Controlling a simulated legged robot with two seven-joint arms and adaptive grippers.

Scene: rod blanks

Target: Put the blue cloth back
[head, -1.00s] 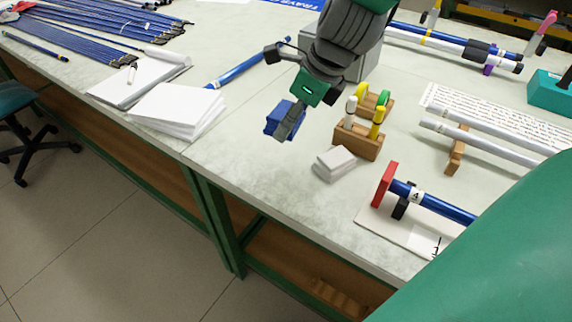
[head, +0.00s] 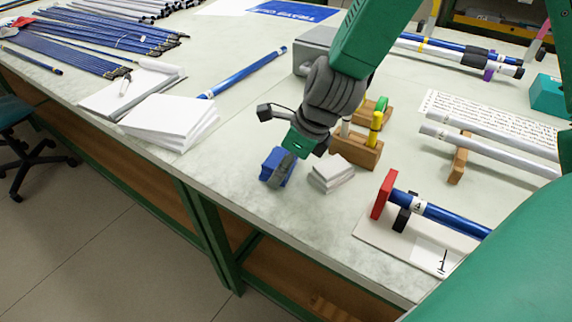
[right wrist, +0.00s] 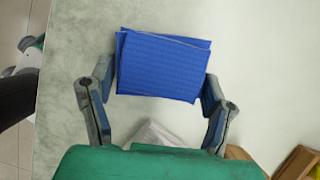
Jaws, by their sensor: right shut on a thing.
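The blue cloth (head: 271,164) is a small folded square pad. It is in the jaws of my right gripper (head: 281,166), near the front edge of the table and just left of the white block. In the right wrist view the cloth (right wrist: 164,65) spans between the two fingers of the right gripper (right wrist: 158,88), one at each side of it. Whether the cloth touches the table cannot be told. My left gripper is not in view.
A white block (head: 332,172) and a wooden holder with markers (head: 357,150) stand just right of the gripper. White cloths or papers (head: 168,120) are stacked to the left. A blue rod (head: 440,212) with a red end plate is at right. The tabletop between stack and gripper is clear.

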